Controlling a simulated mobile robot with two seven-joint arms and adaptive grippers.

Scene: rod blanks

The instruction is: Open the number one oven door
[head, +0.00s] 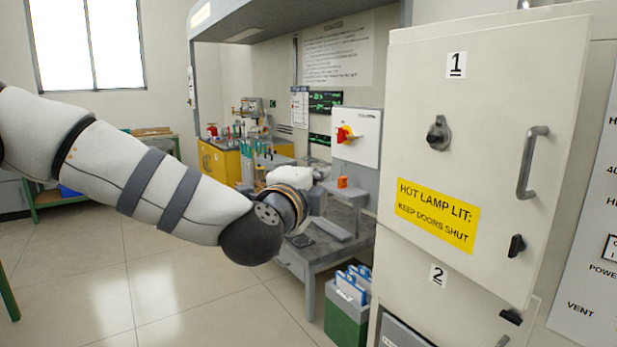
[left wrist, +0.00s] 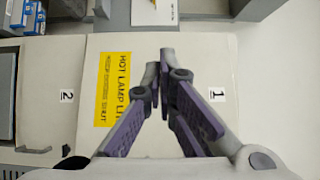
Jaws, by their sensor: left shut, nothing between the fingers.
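The number one oven door (head: 480,90) is pale, marked 1, and looks shut. It carries a grey bar handle (head: 532,163) at its right, a dark round knob (head: 438,133), a small black latch (head: 516,246) and a yellow warning label (head: 437,215). My left gripper (head: 318,180) is left of the door in the head view, its fingers hard to make out. In the left wrist view its fingers (left wrist: 165,62) are shut and empty, pointing across the sideways door (left wrist: 240,120); the handle is not visible there. My right gripper is not in view.
The number two door (head: 410,285) is below. A grey bench (head: 330,250) and a green bin with blue items (head: 347,322) stand left of the ovens. A yellow cabinet (head: 218,162) is farther back. The tiled floor at left is open.

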